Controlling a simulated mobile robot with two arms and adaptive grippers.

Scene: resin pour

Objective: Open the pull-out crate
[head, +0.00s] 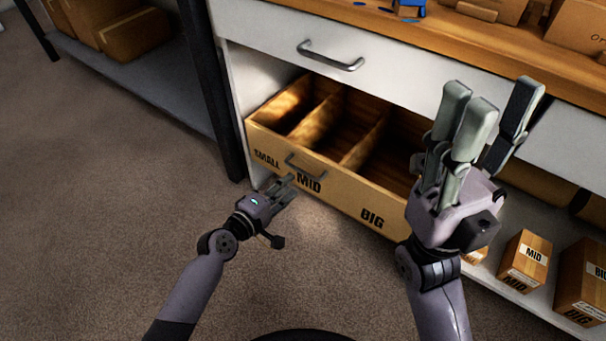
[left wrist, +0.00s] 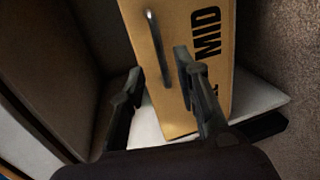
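The pull-out crate (head: 345,188) is a wooden box with a front marked SMALL, MID and BIG. It stands partly out under the white drawer, and its divided compartments show from above. A grey bar handle (head: 305,166) is on its front above MID. My left gripper (head: 288,184) is just below the handle, near its left end. In the left wrist view, its fingers (left wrist: 158,64) are apart, with the handle (left wrist: 157,50) seen between them; I cannot tell whether they touch it. My right gripper (head: 492,106) is open and empty, raised over the crate's right side.
A closed white drawer (head: 400,75) with a handle is above the crate. Small labelled boxes, one marked MID (head: 526,262), stand on the lower white shelf at right. A dark post (head: 214,90) is left of the crate. The carpet (head: 90,200) in front is clear.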

